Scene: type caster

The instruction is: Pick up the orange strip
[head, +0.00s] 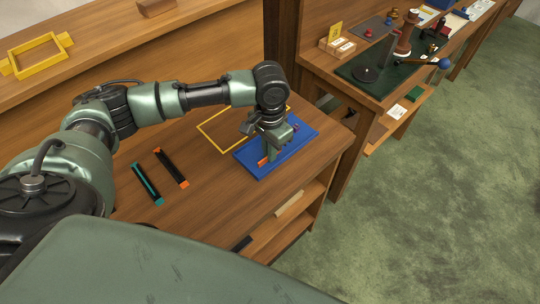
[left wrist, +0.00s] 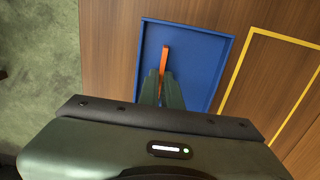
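The orange strip (left wrist: 165,58) is thin and lies over the blue tray (left wrist: 199,44) in the left wrist view. In the head view, part of the strip (head: 262,161) shows beside my left gripper (head: 271,158), low over the blue tray (head: 253,170). In the left wrist view, the green fingers of my left gripper (left wrist: 162,78) are close together with the strip between them; they look shut on it. The strip's near end is hidden between the fingers. I cannot tell whether the strip touches the tray floor. My right gripper is not in view.
A yellow outline (head: 219,142) on the wooden table borders the tray. Two dark bars, one with teal ends (head: 147,183) and one with orange ends (head: 171,168), lie to the left. A small reddish piece (head: 296,127) is near the tray's far side. Another bench with tools stands behind right.

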